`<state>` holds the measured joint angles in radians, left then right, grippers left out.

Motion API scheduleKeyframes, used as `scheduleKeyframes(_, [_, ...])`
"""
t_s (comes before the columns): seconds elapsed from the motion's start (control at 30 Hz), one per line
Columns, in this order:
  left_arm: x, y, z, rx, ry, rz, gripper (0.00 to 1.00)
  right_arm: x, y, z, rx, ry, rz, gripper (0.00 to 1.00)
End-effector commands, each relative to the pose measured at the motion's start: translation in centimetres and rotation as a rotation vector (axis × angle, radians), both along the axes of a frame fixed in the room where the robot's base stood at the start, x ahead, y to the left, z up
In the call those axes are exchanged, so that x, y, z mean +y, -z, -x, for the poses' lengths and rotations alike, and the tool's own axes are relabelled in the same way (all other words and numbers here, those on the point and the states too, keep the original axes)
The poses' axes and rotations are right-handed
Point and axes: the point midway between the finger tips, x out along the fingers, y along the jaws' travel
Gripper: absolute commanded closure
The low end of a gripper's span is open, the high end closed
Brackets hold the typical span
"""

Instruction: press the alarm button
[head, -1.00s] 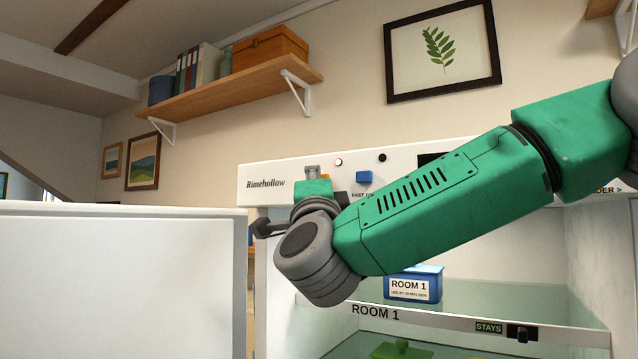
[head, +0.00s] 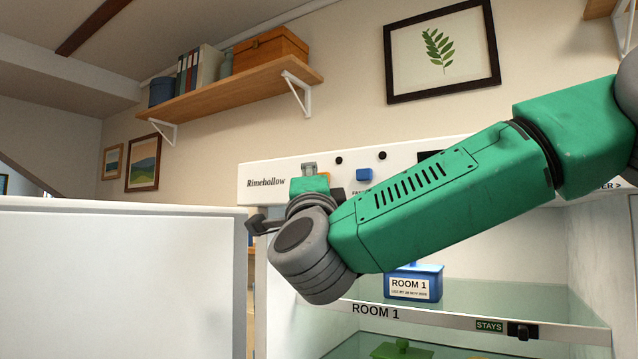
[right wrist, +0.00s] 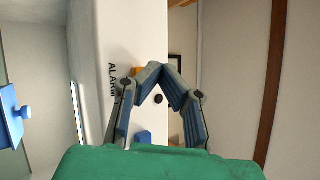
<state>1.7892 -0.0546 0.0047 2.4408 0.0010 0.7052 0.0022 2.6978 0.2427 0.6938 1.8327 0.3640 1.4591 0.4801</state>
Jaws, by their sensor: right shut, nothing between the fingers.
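The alarm button is an orange piece on the white control panel (head: 262,170). In the right wrist view the orange button (right wrist: 137,71) shows beside the ALARM label, partly covered by my fingers. In the head view a sliver of orange (head: 325,176) shows beside my gripper. My right gripper (right wrist: 161,68) is shut and empty, its fingertips meeting in front of the panel close to the button. In the head view the right gripper (head: 310,168) is at the panel, mostly seen from behind. I cannot tell whether the fingertips touch the button. My left gripper is not in view.
A blue button (head: 364,174) and a dark round lamp (head: 339,160) are to the right on the panel. Below, the open cabinet holds a blue ROOM 1 box (head: 414,284) on a glass shelf. A white door (head: 120,280) stands at left. A wooden shelf (head: 240,88) hangs above.

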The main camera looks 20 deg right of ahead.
Motion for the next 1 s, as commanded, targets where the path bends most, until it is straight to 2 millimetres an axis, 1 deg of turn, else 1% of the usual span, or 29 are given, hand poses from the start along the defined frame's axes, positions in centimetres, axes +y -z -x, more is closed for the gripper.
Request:
scheduleKeyframes(0.27, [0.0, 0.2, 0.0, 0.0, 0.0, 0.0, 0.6, 0.3, 0.0, 0.2, -0.002, -0.001, 0.001, 1.0])
scheduleKeyframes(0.8, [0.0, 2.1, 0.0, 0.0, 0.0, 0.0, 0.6, 4.4, 0.1, 3.4, -0.001, -0.001, 0.001, 1.0])
scheduleKeyframes(1.0, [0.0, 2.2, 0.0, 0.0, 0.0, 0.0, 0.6, 4.8, 0.0, 3.7, 0.0, 0.0, 0.0, 1.0])
